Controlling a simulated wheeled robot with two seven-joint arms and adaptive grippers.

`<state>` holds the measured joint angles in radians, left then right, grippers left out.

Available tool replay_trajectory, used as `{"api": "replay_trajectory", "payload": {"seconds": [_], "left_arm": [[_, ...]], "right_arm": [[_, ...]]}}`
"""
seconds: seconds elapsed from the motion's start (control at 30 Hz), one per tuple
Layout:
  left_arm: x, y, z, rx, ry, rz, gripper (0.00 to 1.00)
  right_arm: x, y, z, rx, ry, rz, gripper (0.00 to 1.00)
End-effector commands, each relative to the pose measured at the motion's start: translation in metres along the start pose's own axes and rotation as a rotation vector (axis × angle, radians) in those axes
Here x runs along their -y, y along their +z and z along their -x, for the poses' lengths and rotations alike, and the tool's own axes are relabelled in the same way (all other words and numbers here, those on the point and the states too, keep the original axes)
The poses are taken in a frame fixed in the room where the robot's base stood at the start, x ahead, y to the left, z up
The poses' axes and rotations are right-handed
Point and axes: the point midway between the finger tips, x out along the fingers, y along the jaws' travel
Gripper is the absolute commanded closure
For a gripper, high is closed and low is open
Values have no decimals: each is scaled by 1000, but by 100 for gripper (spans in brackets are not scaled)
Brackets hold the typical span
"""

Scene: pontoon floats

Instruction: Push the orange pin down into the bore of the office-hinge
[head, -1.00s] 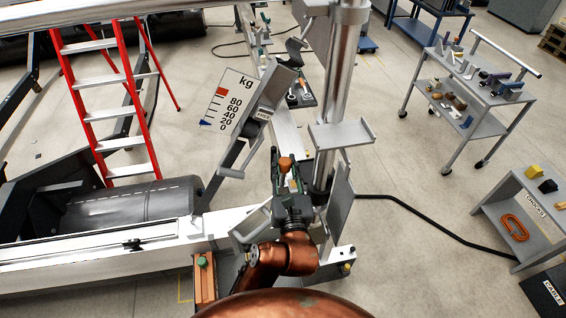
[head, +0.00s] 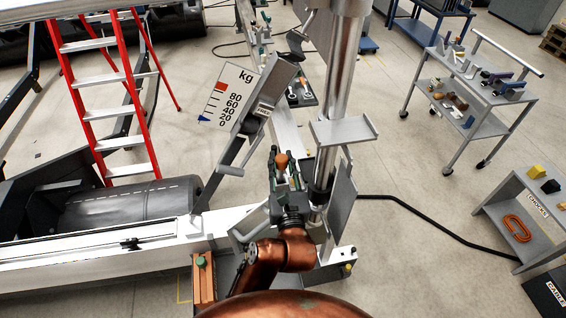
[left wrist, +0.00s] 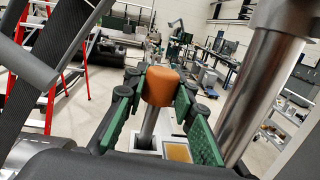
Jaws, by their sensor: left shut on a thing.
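The orange pin's head (head: 281,161) shows between the fingers of my left gripper (head: 281,170), left of the chrome post. In the left wrist view, my left gripper (left wrist: 160,98) has its green-padded fingers closed on the orange pin (left wrist: 160,86). The pin's grey metal shank runs down below the fingers towards a dark square opening in a pale part. Whether the shank's tip is inside a bore is hidden. I cannot clearly pick out the office-hinge; my gripper covers the area beneath the pin. My right gripper is not in view.
A thick chrome post (head: 342,90) with a grey bracket plate (head: 343,132) stands close right of my gripper. A kg scale board (head: 231,95) and grey lever are to the left. A red ladder (head: 105,95) stands further left.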

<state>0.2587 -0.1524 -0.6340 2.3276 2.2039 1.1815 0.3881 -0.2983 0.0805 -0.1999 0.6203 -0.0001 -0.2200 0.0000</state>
Motion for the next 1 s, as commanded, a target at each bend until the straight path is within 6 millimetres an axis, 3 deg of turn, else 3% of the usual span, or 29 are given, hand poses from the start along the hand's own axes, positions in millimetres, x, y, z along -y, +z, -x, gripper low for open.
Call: {"api": "replay_trajectory", "payload": {"seconds": [1.0], "left_arm": [[-1,9,-2,34,-3,72,100]], "right_arm": [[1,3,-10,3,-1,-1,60]]}}
